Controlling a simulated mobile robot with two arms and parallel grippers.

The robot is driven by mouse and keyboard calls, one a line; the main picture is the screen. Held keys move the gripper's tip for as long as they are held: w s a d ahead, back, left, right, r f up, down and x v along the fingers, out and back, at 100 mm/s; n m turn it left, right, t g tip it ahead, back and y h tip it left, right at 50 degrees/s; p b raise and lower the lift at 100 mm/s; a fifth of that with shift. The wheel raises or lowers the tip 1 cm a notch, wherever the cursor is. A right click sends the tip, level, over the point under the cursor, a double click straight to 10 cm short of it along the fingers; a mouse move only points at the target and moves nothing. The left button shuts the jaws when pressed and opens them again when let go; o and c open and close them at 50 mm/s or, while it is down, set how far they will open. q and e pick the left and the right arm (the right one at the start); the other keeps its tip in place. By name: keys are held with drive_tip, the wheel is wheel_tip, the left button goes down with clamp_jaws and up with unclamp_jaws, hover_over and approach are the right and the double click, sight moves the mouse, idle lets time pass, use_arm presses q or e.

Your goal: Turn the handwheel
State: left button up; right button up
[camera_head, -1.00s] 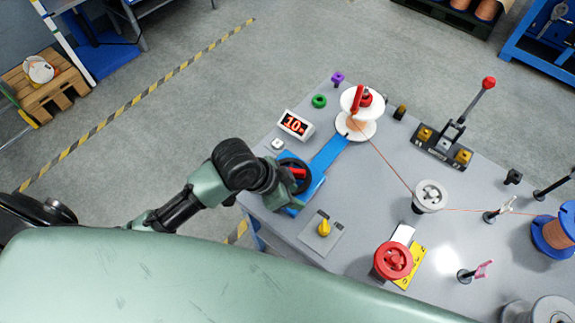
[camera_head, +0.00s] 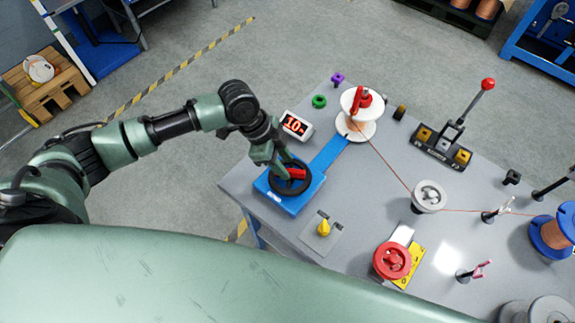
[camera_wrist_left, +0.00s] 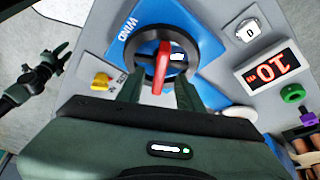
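The handwheel (camera_head: 283,187) is a black wheel with a red grip (camera_head: 296,173), on a blue base at the table's left corner. In the left wrist view the wheel (camera_wrist_left: 183,54) carries the red grip (camera_wrist_left: 161,70) in the middle. My left gripper (camera_head: 279,169) is over the wheel. In its wrist view its two fingers (camera_wrist_left: 158,88) stand apart on either side of the red grip, with gaps visible, so it is open. My right gripper (camera_wrist_left: 58,58) shows small at the left of the wrist view, clear of the wheel, its fingers apart.
A display reading 10 (camera_head: 295,125) stands just behind the wheel. A white spool (camera_head: 361,103) is at the end of the blue arm (camera_head: 328,153). Copper wire runs across pulleys to the right.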

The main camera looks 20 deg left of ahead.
use_arm(q)
drive_tip(key=shift+x, duration=1.3)
clamp_jaws()
drive_tip(key=shift+m+g+p, duration=0.35)
drive_tip(key=shift+m+g, duration=0.05)
drive_tip(key=shift+m, duration=0.4)
unclamp_jaws()
